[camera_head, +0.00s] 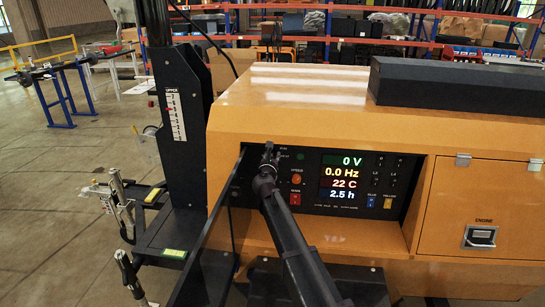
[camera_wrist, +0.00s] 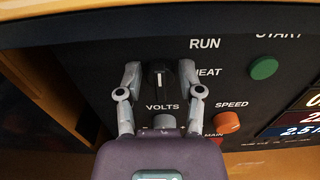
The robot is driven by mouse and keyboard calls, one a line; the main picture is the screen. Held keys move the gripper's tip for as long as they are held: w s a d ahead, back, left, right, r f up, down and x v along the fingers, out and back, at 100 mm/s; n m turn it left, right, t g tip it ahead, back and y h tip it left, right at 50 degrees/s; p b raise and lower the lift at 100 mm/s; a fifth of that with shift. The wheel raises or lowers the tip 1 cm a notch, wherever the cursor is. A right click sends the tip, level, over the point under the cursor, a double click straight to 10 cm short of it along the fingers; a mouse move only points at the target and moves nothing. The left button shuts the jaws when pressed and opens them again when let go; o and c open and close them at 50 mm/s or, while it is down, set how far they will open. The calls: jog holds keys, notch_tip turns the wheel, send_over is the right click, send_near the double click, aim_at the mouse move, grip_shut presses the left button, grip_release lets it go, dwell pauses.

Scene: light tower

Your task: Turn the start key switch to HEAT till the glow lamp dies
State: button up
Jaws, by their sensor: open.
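The start key switch (camera_wrist: 158,77) is a dark knob with a white pointer mark, on the black panel in the wrist view. The mark points about straight up in the picture. The printed HEAT label is to its right, with RUN above that. My gripper (camera_wrist: 160,69) is open, with one finger on each side of the switch. I cannot tell whether the fingers touch it. In the head view my gripper (camera_head: 268,153) is at the panel's left end and hides the switch. I cannot make out the glow lamp in either view.
A green START button (camera_wrist: 264,68) and an orange SPEED knob (camera_wrist: 227,121) are right of my gripper. A grey knob (camera_wrist: 164,121) is below VOLTS. The display (camera_head: 345,176) reads 0 V, 0.0 Hz, 22 C, 2.5 h. The orange housing (camera_head: 265,115) surrounds the recessed panel.

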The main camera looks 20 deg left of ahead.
grip_shut()
jog(key=shift+d+m, duration=0.1)
jog(key=shift+m, duration=0.4)
jog(key=m, duration=0.3)
jog(key=shift+d+m, duration=0.15)
jog(key=shift+m, duration=0.15)
jog(key=m, duration=0.4)
jog(key=shift+w+d+f+m, duration=0.1)
jog(key=shift+d+f+m, duration=0.1)
jog(key=shift+m, duration=0.1)
jog(key=m, duration=0.4)
jog(key=shift+f+b, duration=0.15)
jog(key=shift+b, duration=0.2)
jog(key=m, duration=0.4)
jog(key=shift+f+m, duration=0.15)
jog(key=shift+m, duration=0.15)
